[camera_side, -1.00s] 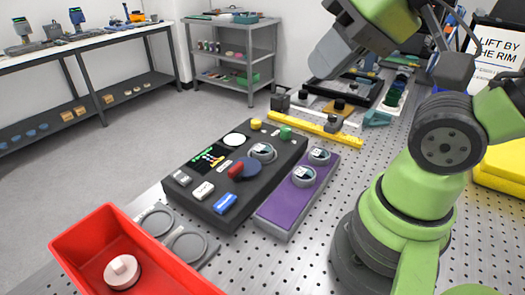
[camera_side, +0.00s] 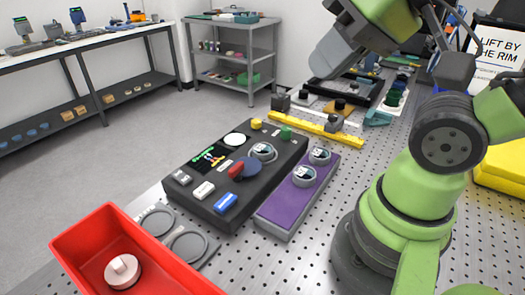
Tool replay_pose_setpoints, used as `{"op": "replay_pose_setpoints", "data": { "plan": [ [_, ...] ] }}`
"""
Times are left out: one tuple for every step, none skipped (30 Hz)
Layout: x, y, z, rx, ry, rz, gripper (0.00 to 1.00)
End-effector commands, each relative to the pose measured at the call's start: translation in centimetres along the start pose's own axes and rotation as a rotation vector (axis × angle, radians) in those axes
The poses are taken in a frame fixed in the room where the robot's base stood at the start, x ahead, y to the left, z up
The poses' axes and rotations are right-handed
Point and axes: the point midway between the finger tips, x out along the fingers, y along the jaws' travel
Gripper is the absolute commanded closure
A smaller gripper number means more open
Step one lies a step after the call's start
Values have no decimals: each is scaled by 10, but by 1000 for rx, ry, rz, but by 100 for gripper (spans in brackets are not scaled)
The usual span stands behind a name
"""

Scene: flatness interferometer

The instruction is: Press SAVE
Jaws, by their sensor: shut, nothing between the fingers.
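A dark instrument box (camera_side: 262,200) stands on the perforated table with a small lit screen (camera_side: 210,157). Along its front left edge sit a grey button (camera_side: 181,177), a white button (camera_side: 203,190) and a blue button (camera_side: 225,202). Their lettering is too small to read, so I cannot tell which is SAVE. A red lever or knob (camera_side: 236,170) stands beside a dark blue disc on the box. My gripper (camera_side: 319,68) is shut and empty, held high above and behind the box at the upper right, apart from the buttons.
A purple tray (camera_side: 287,208) with two round glass-topped pieces adjoins the box. A red bin (camera_side: 75,245) holding a pale knobbed disc and a grey plate (camera_side: 205,262) with round recesses are in front. A yellow bar (camera_side: 300,123) and fixtures lie behind.

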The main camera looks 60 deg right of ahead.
Motion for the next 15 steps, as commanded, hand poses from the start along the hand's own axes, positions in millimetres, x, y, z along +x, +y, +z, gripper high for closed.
{"op": "replay_pose_setpoints", "data": {
  "plan": [
    [0,0,0,-1,0,0,100],
    [1,0,-1,-4,0,0,100],
    [2,0,-2,-13,0,1,100],
    [3,-1,-4,-24,0,3,100],
    [5,-1,-6,-37,0,4,100],
    [9,-2,-10,-62,3,7,100],
    [12,-3,-13,-86,4,9,100],
    [17,-4,-17,-113,5,12,100],
    [24,-5,-23,-158,9,17,100],
    [29,-6,-28,-194,12,21,100],
    [36,-8,-33,-234,15,24,100],
    [45,-10,-39,-289,21,28,100],
    [52,-12,-44,-333,25,32,100],
    [60,-13,-48,-376,29,35,100],
    [70,-15,-54,-433,35,38,100]
  ]
}}
